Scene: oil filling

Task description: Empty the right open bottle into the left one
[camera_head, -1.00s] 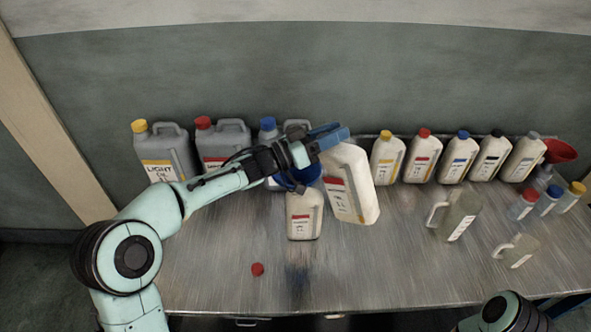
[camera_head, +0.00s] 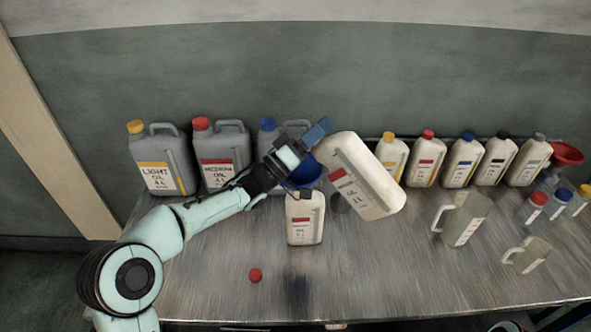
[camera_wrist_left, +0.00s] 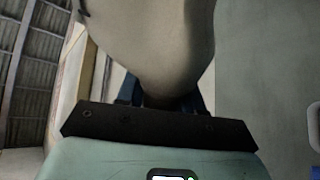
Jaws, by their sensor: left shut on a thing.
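My left gripper (camera_head: 312,140) is shut on a white bottle (camera_head: 372,185) with a red-and-white label. The bottle is held in the air and strongly tilted, its upper end to the left. The left wrist view shows the bottle's pale body (camera_wrist_left: 160,45) close up, beyond the gripper. The left open bottle (camera_head: 304,222), also white with a red label, stands upright on the table, just below and left of the held one. A blue funnel (camera_head: 303,176) sits at its top. The gripper hides the held bottle's mouth, and I cannot see any oil flow. My right gripper is out of view.
A red cap (camera_head: 255,275) lies on the metal table (camera_head: 370,280). Grey canisters (camera_head: 168,178) stand at the back left, capped white bottles (camera_head: 461,163) at the back right. Jugs (camera_head: 464,218), small bottles and a red funnel (camera_head: 566,155) are at right.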

